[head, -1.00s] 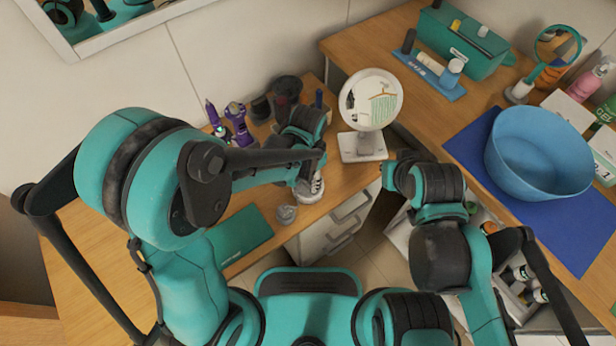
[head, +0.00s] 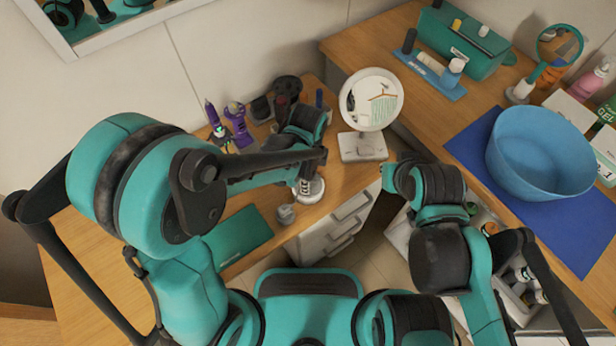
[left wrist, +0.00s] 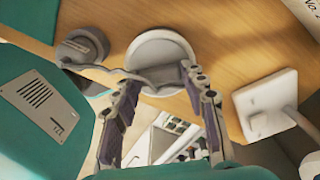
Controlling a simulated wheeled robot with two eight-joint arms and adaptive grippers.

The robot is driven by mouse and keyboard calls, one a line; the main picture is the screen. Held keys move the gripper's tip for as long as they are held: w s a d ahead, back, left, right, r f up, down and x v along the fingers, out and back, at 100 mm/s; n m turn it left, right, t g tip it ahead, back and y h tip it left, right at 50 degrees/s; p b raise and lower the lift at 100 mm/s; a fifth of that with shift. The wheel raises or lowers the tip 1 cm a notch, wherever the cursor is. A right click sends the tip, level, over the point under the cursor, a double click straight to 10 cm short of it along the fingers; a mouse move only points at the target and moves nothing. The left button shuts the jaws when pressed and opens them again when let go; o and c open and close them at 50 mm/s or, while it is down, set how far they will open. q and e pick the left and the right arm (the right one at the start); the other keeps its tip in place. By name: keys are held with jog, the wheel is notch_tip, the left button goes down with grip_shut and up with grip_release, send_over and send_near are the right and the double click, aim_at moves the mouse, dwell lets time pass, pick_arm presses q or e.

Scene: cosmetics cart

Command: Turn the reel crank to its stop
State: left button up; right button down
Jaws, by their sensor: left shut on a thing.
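A pale round disc (head: 314,192), seemingly the reel, sits on the wooden counter below my left gripper (head: 303,183). In the left wrist view the reel (left wrist: 160,47) lies just beyond the tips of my left gripper (left wrist: 160,82). Its fingers stand apart, on either side of the near rim, with a thin grey curved piece running between them. I take this for the crank, held by the fingers, but its exact contact is unclear. My right gripper is hard to make out; the right wrist (head: 428,185) hangs over the drawers and its fingers are hidden.
A small grey jar (head: 286,213) stands close beside the reel. A teal mat (head: 235,238) lies left. A blue bowl (head: 535,165) is at far right.

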pick_arm(q)
jog(key=m, duration=0.4)
jog(key=shift+m, duration=0.4)
dwell(0.4)
jog(key=o, duration=1.2)
jog(key=shift+c, duration=0.2)
jog(key=shift+r, duration=0.1)
notch_tip(320, 180, up, 12)
